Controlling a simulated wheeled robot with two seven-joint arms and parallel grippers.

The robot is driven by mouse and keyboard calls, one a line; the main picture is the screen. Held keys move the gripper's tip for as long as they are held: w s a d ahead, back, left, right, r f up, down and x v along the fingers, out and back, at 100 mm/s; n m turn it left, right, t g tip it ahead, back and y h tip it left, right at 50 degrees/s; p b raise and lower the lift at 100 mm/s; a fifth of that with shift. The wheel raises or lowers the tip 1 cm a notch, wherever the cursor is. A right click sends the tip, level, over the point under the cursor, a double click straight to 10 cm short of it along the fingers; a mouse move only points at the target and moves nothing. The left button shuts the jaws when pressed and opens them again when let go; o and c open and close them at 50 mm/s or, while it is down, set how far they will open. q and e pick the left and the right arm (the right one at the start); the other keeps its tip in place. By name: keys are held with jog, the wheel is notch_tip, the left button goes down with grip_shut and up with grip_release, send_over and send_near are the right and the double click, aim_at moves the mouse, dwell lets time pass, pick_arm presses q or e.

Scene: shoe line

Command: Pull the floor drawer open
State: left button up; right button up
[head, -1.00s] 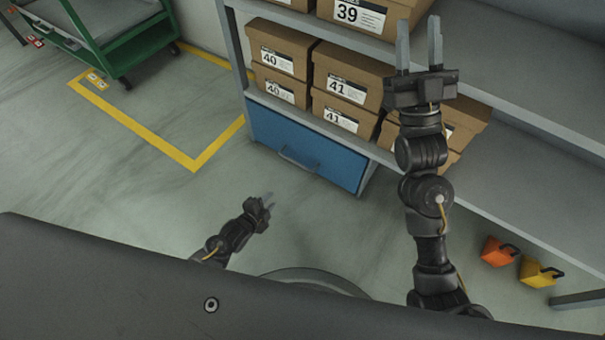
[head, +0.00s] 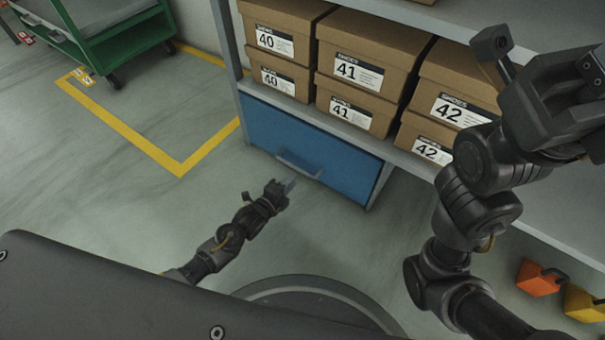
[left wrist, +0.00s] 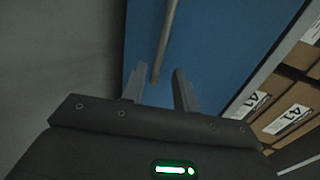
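The floor drawer (head: 335,158) has a blue front and sits at floor level under the shelf. Its front looks flush with the shelf, so it appears shut. Its grey bar handle (head: 299,166) runs along the front. My left gripper (head: 289,186) is low, just in front of the handle. In the left wrist view the left gripper (left wrist: 158,86) is open, its two fingers apart and pointing at the blue front (left wrist: 222,45). The handle (left wrist: 164,42) ends between the fingertips there; contact cannot be told. My right gripper (head: 570,105) is raised at the right, its fingers not clearly seen.
Shoe boxes (head: 360,75) stand on the shelf (head: 315,115) above the drawer. A green cart (head: 115,35) stands at the back left by a yellow floor line (head: 150,148). Orange (head: 537,278) and yellow (head: 585,303) objects are at the lower right. The floor before the drawer is clear.

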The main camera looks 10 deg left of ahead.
aim_at(301, 172)
pick_arm(q)
jog(key=shift+b+x, duration=1.75)
jog(key=shift+x, duration=1.85)
jog(key=shift+c, duration=0.4)
grip_shut()
